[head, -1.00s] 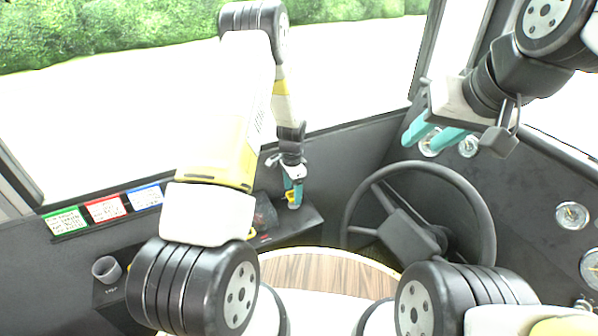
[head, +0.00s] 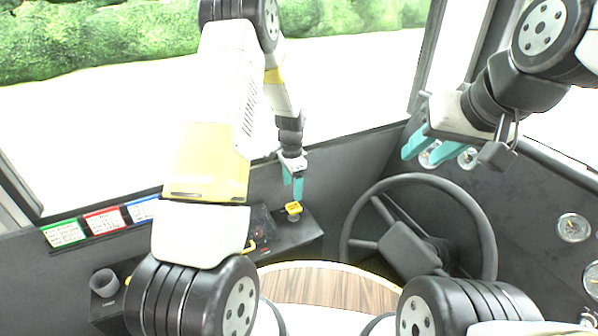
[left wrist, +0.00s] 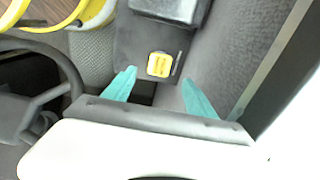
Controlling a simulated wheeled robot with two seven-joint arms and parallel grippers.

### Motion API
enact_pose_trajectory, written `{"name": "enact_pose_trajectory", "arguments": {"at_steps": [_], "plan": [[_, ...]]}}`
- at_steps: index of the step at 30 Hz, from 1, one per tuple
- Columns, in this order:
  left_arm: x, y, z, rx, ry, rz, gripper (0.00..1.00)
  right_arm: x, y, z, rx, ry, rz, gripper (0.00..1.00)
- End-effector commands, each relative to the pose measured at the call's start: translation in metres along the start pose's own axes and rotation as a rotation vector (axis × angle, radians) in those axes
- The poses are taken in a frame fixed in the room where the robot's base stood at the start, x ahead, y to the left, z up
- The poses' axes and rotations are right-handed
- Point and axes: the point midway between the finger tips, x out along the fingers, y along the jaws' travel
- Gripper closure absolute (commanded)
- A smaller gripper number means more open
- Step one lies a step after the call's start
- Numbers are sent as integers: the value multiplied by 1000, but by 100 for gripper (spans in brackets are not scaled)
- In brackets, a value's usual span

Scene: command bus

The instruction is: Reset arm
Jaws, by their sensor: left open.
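My left gripper (head: 292,186) is open and empty in the head view, its teal fingers pointing down just above a yellow knob (head: 293,208) on the dark console. In the left wrist view, the teal fingertips (left wrist: 157,88) are spread apart, and the yellow knob (left wrist: 159,64) shows beyond them, apart from both. My right gripper (head: 428,147) is at the upper right in the head view, in front of round gauges. Its two teal fingers look spaced apart with nothing between them.
The steering wheel (head: 420,235) stands right of the console (head: 300,232). Green, red (head: 104,218) and blue label cards line the wall at left, above a grey cup-like holder (head: 104,282). Gauges (head: 573,227) sit on the right panel. A wood-topped round surface (head: 330,288) is in front.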

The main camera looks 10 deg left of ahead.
Motion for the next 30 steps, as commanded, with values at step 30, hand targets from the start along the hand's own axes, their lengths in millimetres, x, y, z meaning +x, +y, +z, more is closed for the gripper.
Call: {"name": "enact_pose_trajectory", "arguments": {"at_steps": [30], "plan": [[-263, 80, 70, -505, 299, -101, 35, 0, 0, 0, 0, 0, 0, 64]]}}
